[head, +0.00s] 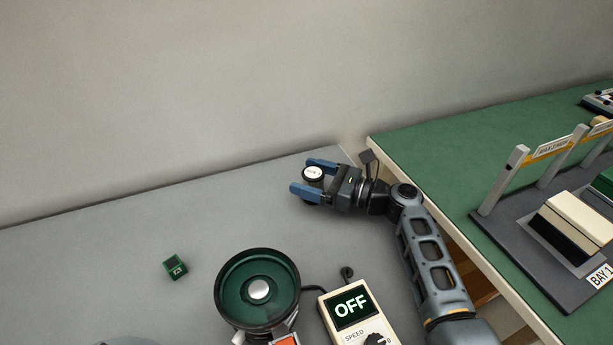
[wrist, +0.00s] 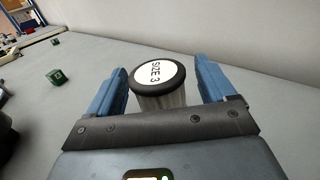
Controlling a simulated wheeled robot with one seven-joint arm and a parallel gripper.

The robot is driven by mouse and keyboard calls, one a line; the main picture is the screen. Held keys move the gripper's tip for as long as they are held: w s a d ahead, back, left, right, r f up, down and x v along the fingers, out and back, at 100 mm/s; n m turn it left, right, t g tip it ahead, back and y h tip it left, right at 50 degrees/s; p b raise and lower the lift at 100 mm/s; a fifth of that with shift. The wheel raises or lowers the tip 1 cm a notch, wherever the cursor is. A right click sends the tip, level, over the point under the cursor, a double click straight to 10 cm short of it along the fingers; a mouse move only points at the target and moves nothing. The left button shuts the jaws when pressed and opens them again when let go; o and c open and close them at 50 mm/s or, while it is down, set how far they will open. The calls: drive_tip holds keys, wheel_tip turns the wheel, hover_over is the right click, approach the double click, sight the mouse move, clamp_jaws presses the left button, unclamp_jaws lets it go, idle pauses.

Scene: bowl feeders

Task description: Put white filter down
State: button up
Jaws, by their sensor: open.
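The white filter (head: 313,173) is a short cylinder with a black rim and a white top. In the wrist view the filter (wrist: 158,76) reads "SIZE 3" and shows a pale side below its rim. It stands upright on the grey table (head: 120,235). My gripper (head: 305,178) is open, with its blue fingers on either side of the filter. In the wrist view a gap shows between the filter and each finger of my gripper (wrist: 163,85). The filter's bottom edge is hidden behind the gripper body.
A green cube (head: 176,267) lies on the table to the left. A green bowl feeder (head: 240,262) and a control box (head: 350,312) reading "OFF" stand at the front. A green-topped bench (head: 450,150) with a rack (head: 497,180) is at right. The table's back left is clear.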

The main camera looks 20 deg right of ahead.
drive_tip(key=v, duration=1.1)
